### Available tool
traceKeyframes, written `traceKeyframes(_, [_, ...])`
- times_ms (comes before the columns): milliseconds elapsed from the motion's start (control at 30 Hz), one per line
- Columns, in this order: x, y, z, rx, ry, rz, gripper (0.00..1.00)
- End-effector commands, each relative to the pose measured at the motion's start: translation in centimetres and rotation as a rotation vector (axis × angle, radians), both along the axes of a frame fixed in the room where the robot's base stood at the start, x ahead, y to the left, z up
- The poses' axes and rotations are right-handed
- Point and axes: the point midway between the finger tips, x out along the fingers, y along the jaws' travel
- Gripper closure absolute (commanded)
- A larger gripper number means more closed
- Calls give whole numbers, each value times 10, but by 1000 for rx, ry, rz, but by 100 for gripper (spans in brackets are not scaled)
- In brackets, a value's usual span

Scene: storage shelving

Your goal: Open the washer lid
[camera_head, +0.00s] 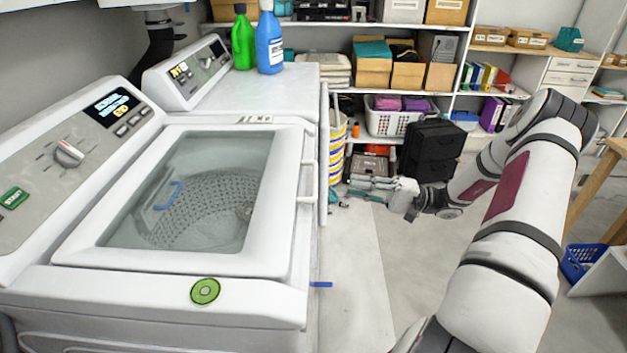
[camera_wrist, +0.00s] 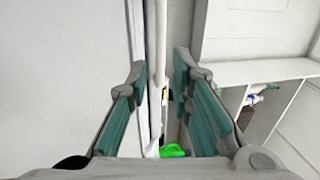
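The washer lid (camera_head: 275,205), a white frame around a glass panel, lies closed on the white washer (camera_head: 150,291). A white handle (camera_head: 307,181) sits on the lid's right edge. My gripper (camera_head: 349,193) is to the right of this edge, apart from it in the head view. In the wrist view my gripper (camera_wrist: 162,76) is open, its teal-padded fingers spread apart. A white vertical bar (camera_wrist: 157,40), which looks like the handle, shows between and beyond the fingertips. I cannot tell its exact distance from them.
A second white machine (camera_head: 225,95) stands behind, with a green bottle (camera_head: 243,40) and a blue bottle (camera_head: 269,42) on top. A striped yellow-white basket (camera_head: 337,150) and a black suitcase (camera_head: 432,150) stand near the shelving.

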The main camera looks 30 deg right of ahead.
Motion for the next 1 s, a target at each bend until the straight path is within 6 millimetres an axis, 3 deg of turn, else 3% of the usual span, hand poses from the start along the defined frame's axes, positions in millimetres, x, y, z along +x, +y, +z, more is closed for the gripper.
traceKeyframes(300, [34,53,13,0,2,4,79])
traceKeyframes(500, [52,78,18,-1,2,3,79])
traceKeyframes(700, [60,90,21,-1,2,2,79])
traceKeyframes(1000, [62,92,21,-1,2,1,79])
